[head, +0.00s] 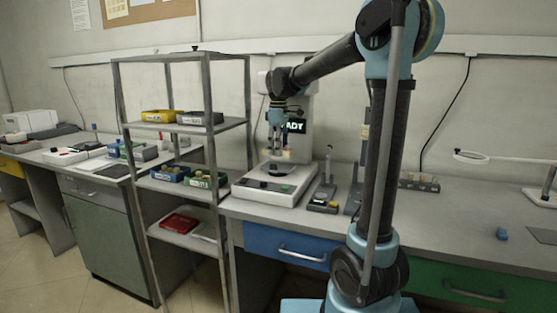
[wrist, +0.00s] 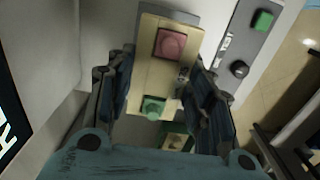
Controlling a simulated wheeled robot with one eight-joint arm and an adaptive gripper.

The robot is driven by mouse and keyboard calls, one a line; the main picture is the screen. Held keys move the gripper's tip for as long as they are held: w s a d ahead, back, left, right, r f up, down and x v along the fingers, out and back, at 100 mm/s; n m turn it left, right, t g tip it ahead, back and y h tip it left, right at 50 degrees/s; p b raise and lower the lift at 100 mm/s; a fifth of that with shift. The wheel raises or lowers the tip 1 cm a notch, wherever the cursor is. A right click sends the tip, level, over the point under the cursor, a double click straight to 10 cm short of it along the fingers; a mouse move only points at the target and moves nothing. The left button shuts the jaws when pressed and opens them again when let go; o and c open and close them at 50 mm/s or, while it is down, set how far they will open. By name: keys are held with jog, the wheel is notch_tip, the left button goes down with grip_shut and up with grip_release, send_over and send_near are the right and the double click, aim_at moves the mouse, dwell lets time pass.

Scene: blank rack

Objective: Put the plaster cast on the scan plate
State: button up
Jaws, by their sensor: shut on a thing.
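My gripper (head: 276,128) is over the white scanner on the bench, pointing down. In the wrist view its fingers (wrist: 165,98) are closed on the sides of a beige block, which I take for the plaster cast (wrist: 147,68). It has a pink square piece and a green knob on its face. In the head view the cast (head: 275,154) shows small and pale under the fingertips. The scan plate (head: 272,169) is the round part on the scanner base, just below. I cannot tell whether cast and plate touch; in the wrist view the plate is mostly hidden.
The scanner (head: 253,194) has a lit display (head: 294,126) behind my gripper and a front panel with a green button (wrist: 262,20) and a black knob (wrist: 238,69). A metal rack (head: 211,130) with small bins stands close left. Small instruments (head: 323,196) stand right.

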aim_at(279, 165)
jog(key=shift+f, duration=1.85)
jog(key=shift+w+f, duration=0.15)
jog(key=shift+f, duration=0.2)
jog(key=shift+f, duration=0.1)
jog(key=o, duration=0.9)
jog(key=shift+r, duration=3.85)
